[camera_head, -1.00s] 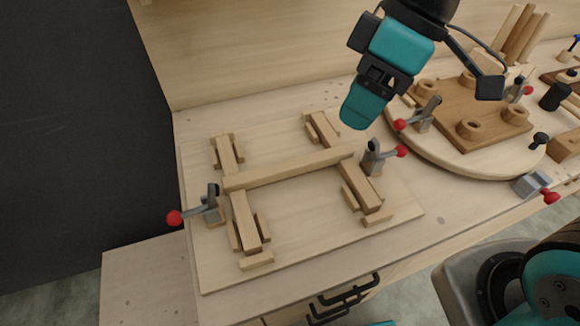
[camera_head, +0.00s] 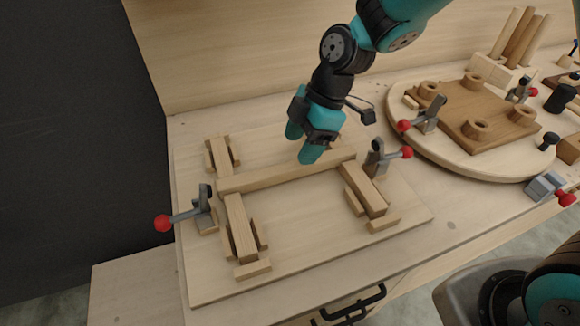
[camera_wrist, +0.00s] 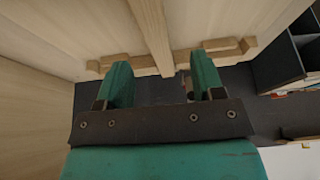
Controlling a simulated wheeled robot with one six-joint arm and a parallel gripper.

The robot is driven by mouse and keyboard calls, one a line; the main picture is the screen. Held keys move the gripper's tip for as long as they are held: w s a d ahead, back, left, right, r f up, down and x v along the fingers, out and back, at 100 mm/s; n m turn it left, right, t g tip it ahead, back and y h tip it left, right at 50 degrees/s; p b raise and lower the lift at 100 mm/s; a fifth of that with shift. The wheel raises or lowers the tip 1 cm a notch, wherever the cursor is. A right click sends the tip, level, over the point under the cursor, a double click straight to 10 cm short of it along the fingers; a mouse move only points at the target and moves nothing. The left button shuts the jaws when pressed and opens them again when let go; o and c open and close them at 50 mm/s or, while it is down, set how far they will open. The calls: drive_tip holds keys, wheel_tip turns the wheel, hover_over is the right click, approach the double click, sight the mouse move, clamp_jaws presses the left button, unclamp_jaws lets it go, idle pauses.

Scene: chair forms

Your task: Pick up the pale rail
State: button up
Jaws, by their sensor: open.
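The pale rail (camera_head: 285,172) is a long square wooden bar lying across the two side pieces of a frame on the pale board. My gripper (camera_head: 303,144) is open and points down over the right half of the rail, with its fingertips seemingly just above or behind it. In the wrist view my gripper's two teal fingers (camera_wrist: 162,82) stand apart. A long wooden bar (camera_wrist: 152,35), seemingly the rail, runs between them in that picture, and nothing is clasped. The gripper hides the upper right side piece.
Toggle clamps with red knobs stand at the rail's left end (camera_head: 200,212) and right end (camera_head: 376,158). The side pieces (camera_head: 240,228) sit between small blocks on the board (camera_head: 300,262). A round plate (camera_head: 408,150) with a brown pegged block (camera_head: 495,118) lies at right.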

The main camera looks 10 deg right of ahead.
sight(289, 166)
drive_tip(key=shift+w+p+x, duration=0.1)
drive_tip(key=shift+p+x, duration=0.3)
drive_tip(key=shift+x, duration=1.35)
drive_tip(key=shift+w+p+x, duration=0.15)
drive_tip(key=shift+p+x, duration=0.25)
drive_tip(key=shift+x, duration=1.3)
drive_tip(key=shift+d+f, duration=0.1)
drive_tip(key=shift+d, duration=0.1)
drive_tip(key=c, duration=1.1)
